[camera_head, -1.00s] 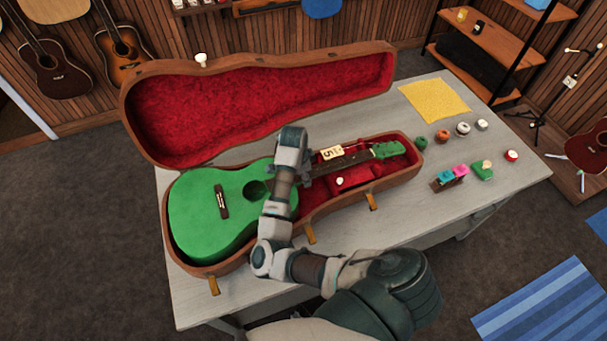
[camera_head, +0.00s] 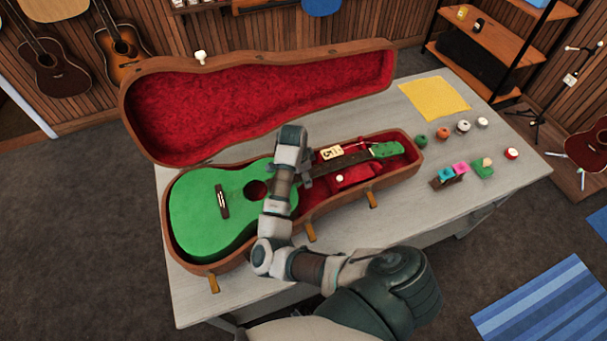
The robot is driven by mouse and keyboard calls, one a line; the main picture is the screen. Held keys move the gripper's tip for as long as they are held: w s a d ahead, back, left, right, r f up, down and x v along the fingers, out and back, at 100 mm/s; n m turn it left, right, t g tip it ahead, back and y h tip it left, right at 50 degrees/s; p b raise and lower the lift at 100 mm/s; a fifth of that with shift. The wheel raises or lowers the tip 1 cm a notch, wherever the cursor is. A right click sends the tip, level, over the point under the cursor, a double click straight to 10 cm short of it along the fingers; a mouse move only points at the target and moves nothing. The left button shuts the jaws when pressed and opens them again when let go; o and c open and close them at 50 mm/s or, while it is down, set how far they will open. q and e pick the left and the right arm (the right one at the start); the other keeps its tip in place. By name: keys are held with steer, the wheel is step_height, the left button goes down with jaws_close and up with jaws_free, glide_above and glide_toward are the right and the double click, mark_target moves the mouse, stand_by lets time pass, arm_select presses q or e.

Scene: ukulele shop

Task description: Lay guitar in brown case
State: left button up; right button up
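The green guitar (camera_head: 205,215) lies face up in the open brown case (camera_head: 415,180), its body in the wide left end and its neck pointing right. Its green headstock (camera_head: 387,150) is at the narrow right end, within the case walls. My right arm comes in from the lower right and reaches over the case. My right gripper (camera_head: 304,178) is over the guitar where the neck meets the body. Its fingertips are largely hidden by the wrist, so I cannot tell whether it touches or grips the neck. My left gripper is out of view.
The case's red-lined lid (camera_head: 260,100) stands open at the back. On the grey table (camera_head: 470,225), a yellow cloth (camera_head: 435,98), several small round items and small coloured blocks (camera_head: 460,168) lie right of the case. A pale tag (camera_head: 331,152) is by the neck.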

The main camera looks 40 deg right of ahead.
steer(key=shift+s+a+f, duration=0.1)
step_height(320, 180, up, 12)
steer(key=a, duration=0.2)
steer(key=shift+w, duration=0.25)
steer(key=shift+f, duration=0.1)
